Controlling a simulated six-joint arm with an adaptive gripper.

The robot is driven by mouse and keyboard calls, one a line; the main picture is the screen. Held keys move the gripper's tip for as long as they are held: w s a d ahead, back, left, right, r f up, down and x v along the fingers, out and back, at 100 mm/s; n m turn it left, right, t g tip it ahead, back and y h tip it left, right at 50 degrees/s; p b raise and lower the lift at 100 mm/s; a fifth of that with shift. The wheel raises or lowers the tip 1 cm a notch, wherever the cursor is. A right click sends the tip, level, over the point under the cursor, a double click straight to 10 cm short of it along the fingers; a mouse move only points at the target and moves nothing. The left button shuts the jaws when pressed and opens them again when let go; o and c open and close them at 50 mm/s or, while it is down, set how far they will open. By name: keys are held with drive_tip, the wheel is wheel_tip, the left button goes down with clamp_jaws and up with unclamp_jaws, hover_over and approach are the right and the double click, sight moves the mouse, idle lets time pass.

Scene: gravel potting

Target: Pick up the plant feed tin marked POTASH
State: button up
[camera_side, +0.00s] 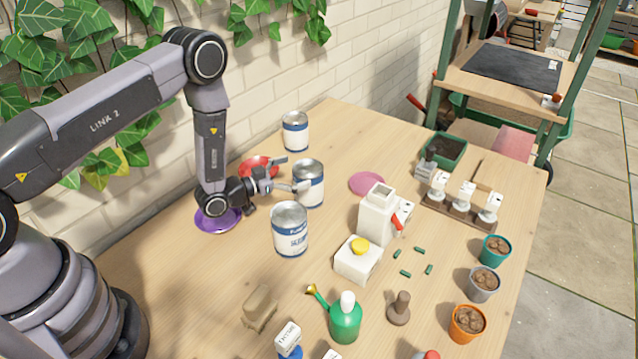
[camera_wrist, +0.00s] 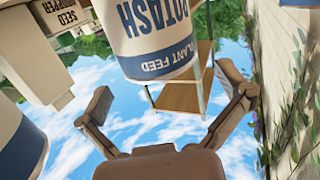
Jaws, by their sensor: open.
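The POTASH tin is a white can with a blue band; its label reads upside down in the wrist view (camera_wrist: 155,35). It appears to be the middle of three similar tins in the side view (camera_side: 311,186). My gripper (camera_side: 291,174) is open and level with this tin, its fingers pointing at it from the left. In the wrist view, the open fingers (camera_wrist: 166,82) spread to either side of the tin's lower picture edge. The tin stands upright; I cannot tell whether a finger touches it.
A similar tin (camera_side: 290,232) stands in front and another (camera_side: 295,132) behind. A red dish (camera_side: 258,165) and a purple dish (camera_side: 218,220) lie near my gripper. A white dispenser (camera_side: 376,222) stands to the right. A brick wall runs behind the table.

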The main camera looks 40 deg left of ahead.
sight(321, 164)
drive_tip(key=shift+f+x, duration=0.2)
drive_tip(key=shift+x, duration=0.55)
drive_tip(key=shift+f+x, duration=0.15)
drive_tip(key=shift+x, duration=0.65)
drive_tip(key=c, duration=1.2)
